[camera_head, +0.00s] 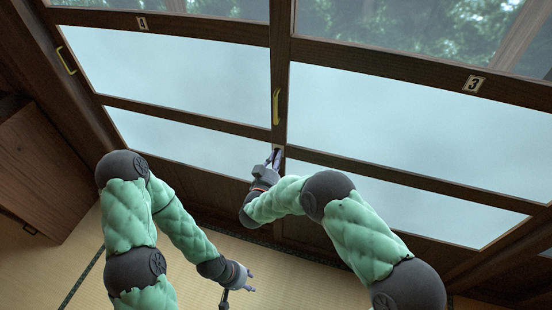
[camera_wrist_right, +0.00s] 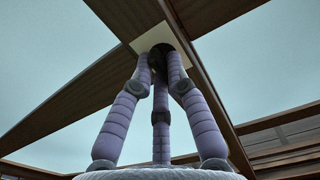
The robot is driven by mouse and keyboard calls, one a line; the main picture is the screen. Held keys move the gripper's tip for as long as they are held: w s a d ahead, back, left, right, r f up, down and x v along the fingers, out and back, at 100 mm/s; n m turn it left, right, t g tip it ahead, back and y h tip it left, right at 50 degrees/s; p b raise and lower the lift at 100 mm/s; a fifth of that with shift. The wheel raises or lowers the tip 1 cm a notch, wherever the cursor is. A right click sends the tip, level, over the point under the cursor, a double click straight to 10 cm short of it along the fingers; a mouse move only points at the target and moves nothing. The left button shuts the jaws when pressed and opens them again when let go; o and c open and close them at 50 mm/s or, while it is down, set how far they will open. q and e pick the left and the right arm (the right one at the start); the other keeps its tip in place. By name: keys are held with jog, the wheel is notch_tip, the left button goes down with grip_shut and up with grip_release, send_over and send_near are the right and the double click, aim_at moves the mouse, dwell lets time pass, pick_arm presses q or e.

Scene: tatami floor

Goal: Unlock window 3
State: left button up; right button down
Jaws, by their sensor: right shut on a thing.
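Window 3 is the right-hand sliding window, with frosted panes (camera_head: 410,115) and a "3" label (camera_head: 474,84) on its upper rail. My right gripper (camera_head: 276,157) is at the middle stile, below a brass pull (camera_head: 276,107). In the right wrist view its three purple fingers (camera_wrist_right: 160,62) converge and are shut on a dark knob (camera_wrist_right: 181,42) on a cream lock plate (camera_wrist_right: 147,34). The fingertips partly hide the knob, and its turn cannot be told. My left gripper (camera_head: 247,279) is low, away from the windows, its fingers spread and empty.
Window 4 (camera_head: 170,75), with a "4" label (camera_head: 142,23), is on the left and has a brass pull (camera_head: 66,60) at its left edge. A wooden cabinet (camera_head: 40,170) stands at the far left. Tatami floor (camera_head: 130,240) lies open below.

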jog(key=c, duration=1.2)
grip_release()
jog(key=v, duration=1.2)
